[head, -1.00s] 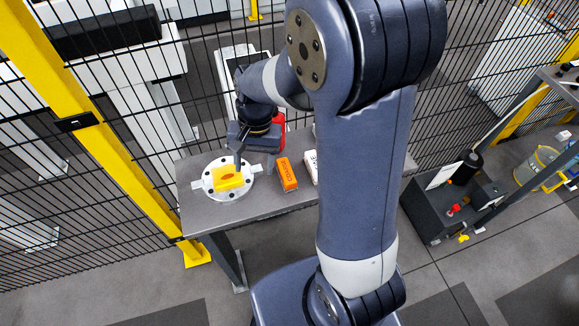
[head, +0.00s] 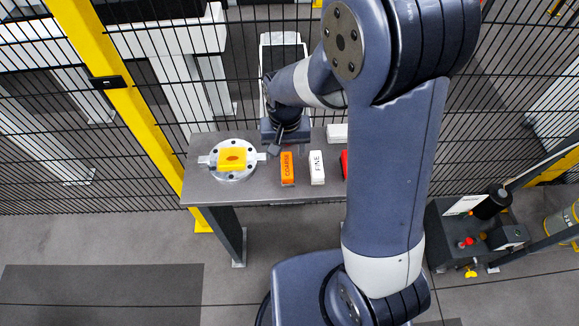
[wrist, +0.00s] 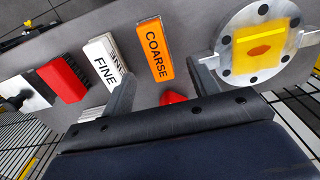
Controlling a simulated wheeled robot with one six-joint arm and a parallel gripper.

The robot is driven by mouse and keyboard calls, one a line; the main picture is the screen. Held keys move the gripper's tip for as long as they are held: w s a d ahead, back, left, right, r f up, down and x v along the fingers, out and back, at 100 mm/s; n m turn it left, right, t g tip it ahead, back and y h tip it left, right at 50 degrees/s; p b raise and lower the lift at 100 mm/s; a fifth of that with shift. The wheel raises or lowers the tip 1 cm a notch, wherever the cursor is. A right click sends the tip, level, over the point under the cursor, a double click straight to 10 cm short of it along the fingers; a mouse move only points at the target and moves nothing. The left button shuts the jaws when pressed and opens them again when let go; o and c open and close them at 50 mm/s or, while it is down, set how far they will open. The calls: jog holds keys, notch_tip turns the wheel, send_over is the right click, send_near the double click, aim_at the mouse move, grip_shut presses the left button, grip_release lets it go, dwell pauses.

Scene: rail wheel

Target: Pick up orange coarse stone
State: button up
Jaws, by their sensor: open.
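The orange coarse stone (head: 287,168) is a block marked COARSE lying on the grey table (head: 262,193), between the round metal fixture and the white FINE stone. In the wrist view the orange stone (wrist: 154,50) lies beyond the fingertips, roughly between the two fingers and apart from them. My gripper (wrist: 163,84) is open and empty. In the head view my gripper hangs just behind the stone, and its fingers are partly hidden by the wrist.
The white FINE stone (head: 317,167) lies right of the orange one. A round fixture (head: 233,176) with a yellow block (head: 232,159) stands on the left. A red block (wrist: 62,80) and a red object (wrist: 173,98) also show. A mesh fence (head: 150,120) runs behind the table.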

aim_at(287, 164)
jog(key=shift+s+d+f+p, duration=0.15)
jog(key=shift+f+p, duration=0.25)
jog(key=shift+f, duration=1.25)
jog(key=shift+s+f+p, duration=0.1)
jog(key=shift+f+p, duration=0.25)
jog(key=shift+f, duration=1.3)
jog(key=shift+c, duration=0.3)
jog(key=c, duration=1.1)
jog(key=shift+r, duration=0.15)
jog(key=shift+c, duration=0.2)
notch_tip(287, 164, up, 10)
jog(key=shift+f+b, duration=0.1)
jog(key=shift+b, duration=0.55)
